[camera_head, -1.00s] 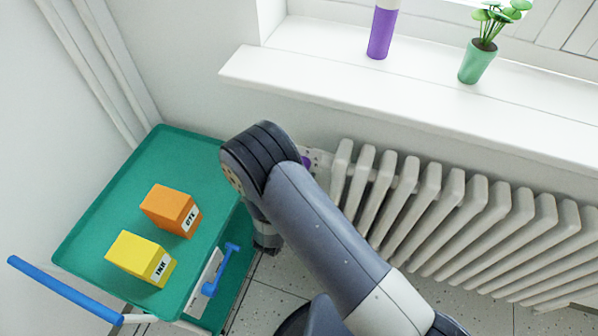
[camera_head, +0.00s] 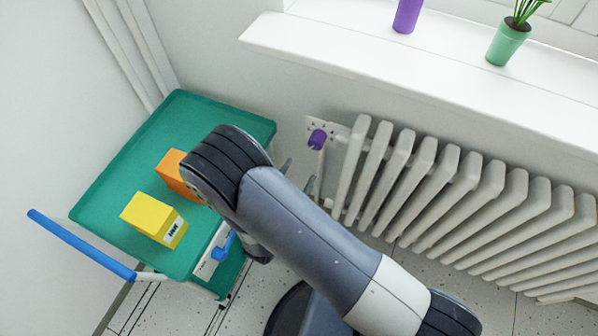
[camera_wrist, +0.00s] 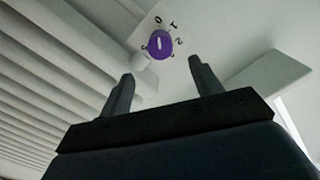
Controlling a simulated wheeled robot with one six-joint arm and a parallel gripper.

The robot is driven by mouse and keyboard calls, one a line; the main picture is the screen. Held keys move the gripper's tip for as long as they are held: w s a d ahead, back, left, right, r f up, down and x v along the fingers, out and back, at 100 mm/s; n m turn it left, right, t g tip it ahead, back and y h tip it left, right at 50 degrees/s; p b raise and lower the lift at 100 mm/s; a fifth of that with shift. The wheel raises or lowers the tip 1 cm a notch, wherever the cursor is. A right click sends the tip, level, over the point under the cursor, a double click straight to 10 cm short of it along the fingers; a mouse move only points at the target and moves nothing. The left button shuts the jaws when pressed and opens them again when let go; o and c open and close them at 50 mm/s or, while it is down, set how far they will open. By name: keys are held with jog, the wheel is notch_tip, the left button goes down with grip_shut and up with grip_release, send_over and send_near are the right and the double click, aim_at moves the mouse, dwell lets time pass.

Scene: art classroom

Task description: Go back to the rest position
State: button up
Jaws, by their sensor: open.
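My gripper (camera_head: 298,175) shows only partly in the head view, beyond my arm and left of the radiator. In the wrist view my gripper (camera_wrist: 164,82) has its two fingers spread wide with nothing between them. A purple radiator knob (camera_head: 317,139) sits on a pale plate by the radiator's left end. In the wrist view the purple knob (camera_wrist: 160,43) with its white mark and the dial characters around it is beyond the fingertips, apart from them.
A white radiator (camera_head: 450,200) runs under the windowsill (camera_head: 400,62). A green cart (camera_head: 135,160) at left carries a yellow box (camera_head: 150,215) and a partly hidden orange box (camera_head: 172,175). A purple cylinder (camera_head: 407,14) and a potted plant (camera_head: 506,45) stand on the sill.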

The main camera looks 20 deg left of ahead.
aim_at(314, 146)
jog(key=shift+w, duration=0.1)
jog(key=w, duration=0.7)
jog(key=w+d, duration=0.1)
jog(key=w, duration=0.2)
jog(key=shift+w, duration=0.35)
jog(key=shift+s, duration=0.15)
